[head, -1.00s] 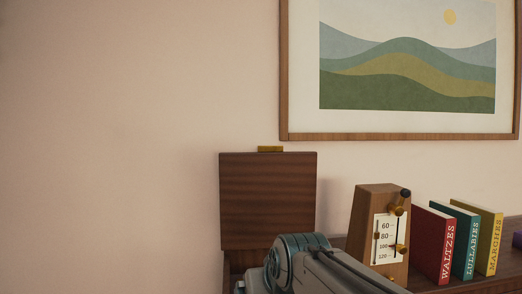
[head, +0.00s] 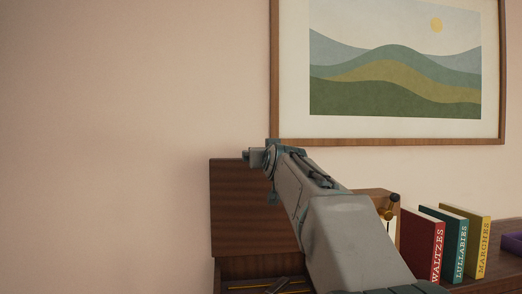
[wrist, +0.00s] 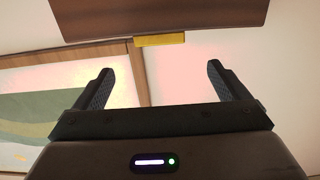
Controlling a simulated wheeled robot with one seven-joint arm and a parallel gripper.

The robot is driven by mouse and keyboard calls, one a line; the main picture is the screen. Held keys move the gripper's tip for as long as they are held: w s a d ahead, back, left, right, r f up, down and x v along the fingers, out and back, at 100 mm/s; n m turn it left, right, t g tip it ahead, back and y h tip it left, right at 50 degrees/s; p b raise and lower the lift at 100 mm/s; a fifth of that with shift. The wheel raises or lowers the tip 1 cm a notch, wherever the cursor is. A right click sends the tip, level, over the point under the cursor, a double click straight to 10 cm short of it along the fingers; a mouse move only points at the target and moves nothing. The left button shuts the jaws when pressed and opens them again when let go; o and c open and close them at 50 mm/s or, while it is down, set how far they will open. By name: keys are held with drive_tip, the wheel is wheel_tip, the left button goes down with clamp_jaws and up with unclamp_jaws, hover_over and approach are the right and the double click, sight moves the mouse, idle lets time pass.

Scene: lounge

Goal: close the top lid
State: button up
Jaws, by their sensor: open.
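The top lid (head: 232,210) is a dark wood panel standing upright at the back of a wooden box (head: 222,272), so the box is open. In the wrist view the lid (wrist: 160,15) crosses the top, with its brass tab (wrist: 160,40) at the edge. My gripper (wrist: 160,70) is open and empty, its two fingers apart with the tab showing beyond and between them. In the head view my arm reaches over the box to the lid's upper right edge and hides part of the lid and the tab.
A wooden metronome (head: 376,196) stands right of the box, partly behind my arm. Red, teal and yellow books (head: 422,240) stand further right, with a purple item (head: 512,243) beyond. A framed landscape (head: 395,75) hangs above. The wall on the left is bare.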

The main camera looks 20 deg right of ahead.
drive_tip(key=w+d+p, duration=0.1)
drive_tip(key=w+p, duration=0.2)
drive_tip(key=w, duration=0.5)
drive_tip(key=shift+w+d, duration=0.3)
drive_tip(key=shift+d, duration=0.05)
drive_tip(key=c, duration=1.4)
drive_tip(key=shift+s+f, duration=0.1)
drive_tip(key=shift+f, duration=0.05)
